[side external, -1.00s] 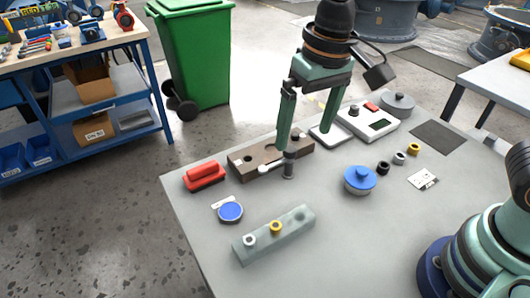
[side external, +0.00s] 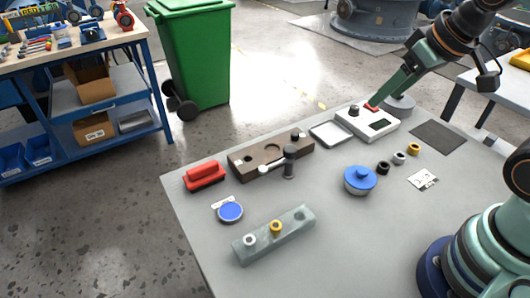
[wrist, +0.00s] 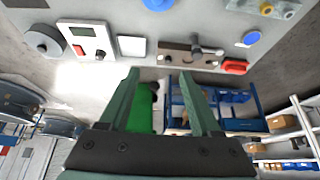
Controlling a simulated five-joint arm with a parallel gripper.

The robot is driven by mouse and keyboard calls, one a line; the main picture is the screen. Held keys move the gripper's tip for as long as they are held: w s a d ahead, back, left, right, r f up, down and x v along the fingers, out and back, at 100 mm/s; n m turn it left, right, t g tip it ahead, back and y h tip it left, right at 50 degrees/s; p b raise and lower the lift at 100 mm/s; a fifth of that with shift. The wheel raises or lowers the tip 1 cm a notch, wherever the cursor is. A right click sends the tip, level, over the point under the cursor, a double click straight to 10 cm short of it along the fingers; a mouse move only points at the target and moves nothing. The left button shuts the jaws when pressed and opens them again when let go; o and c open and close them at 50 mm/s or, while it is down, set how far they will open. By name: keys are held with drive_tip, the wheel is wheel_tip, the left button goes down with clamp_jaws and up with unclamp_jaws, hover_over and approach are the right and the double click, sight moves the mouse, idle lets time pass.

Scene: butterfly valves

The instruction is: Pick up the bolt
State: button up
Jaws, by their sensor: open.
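A dark grey bolt-like piece (side external: 289,163) with a wider head stands upright on the table, in front of a brown block (side external: 240,157). A thin light rod lies against its left side; I cannot tell whether they are joined. The piece also shows in the wrist view (wrist: 195,42), before the brown block (wrist: 168,58). My gripper (side external: 373,104) is raised at the upper right in the side view, well apart from the piece, its fingers slanting down-left. One finger mostly hides the other there. In the wrist view my gripper (wrist: 162,74) is open with nothing between its fingers.
A white scale (side external: 365,124) and a grey round weight (side external: 400,105) are near my fingers in the picture. The table's middle is mostly clear.

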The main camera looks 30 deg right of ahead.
drive_tip(key=n+g, duration=0.6)
drive_tip(key=n, duration=1)
hover_over(277, 225)
wheel_tip(277, 225, down, 10)
wheel_tip(277, 225, down, 11)
drive_tip(key=shift+f, duration=0.2)
clamp_jaws()
